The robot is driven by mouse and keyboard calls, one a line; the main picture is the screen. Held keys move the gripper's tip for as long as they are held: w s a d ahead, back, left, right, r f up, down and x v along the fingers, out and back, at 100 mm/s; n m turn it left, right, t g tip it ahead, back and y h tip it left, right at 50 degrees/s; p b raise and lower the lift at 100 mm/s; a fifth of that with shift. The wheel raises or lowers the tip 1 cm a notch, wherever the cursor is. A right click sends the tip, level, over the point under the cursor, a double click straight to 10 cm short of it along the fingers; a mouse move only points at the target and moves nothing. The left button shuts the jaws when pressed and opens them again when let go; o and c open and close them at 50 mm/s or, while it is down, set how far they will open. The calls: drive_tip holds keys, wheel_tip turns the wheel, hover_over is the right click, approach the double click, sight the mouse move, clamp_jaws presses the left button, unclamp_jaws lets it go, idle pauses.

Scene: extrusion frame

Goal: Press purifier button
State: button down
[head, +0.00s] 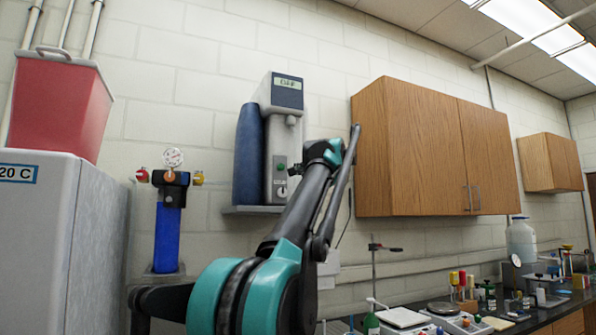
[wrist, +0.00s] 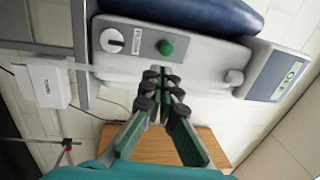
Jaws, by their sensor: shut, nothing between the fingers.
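The purifier is a grey wall unit (head: 281,135) with a small display on top and a dark blue cylinder at its left side. Its front shows a green button (head: 280,166) above a round dial (head: 282,191). In the wrist view the purifier (wrist: 205,60) lies sideways across the top, with the green button (wrist: 165,47) between the dial (wrist: 112,41) and the display (wrist: 278,75). My gripper (wrist: 162,76) is shut and empty, its tips just below the button in that picture; any gap in depth is unclear.
Wooden wall cabinets (head: 412,150) stand close to the right of the purifier. A blue filter with a gauge (head: 168,235) hangs to its left, beside a grey cabinet (head: 62,240) bearing a red container (head: 60,105). A white box (wrist: 43,82) is at the left of the wrist view.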

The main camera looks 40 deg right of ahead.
sight(282, 170)
drive_tip(key=x, duration=1)
drive_tip(key=shift+w, duration=0.1)
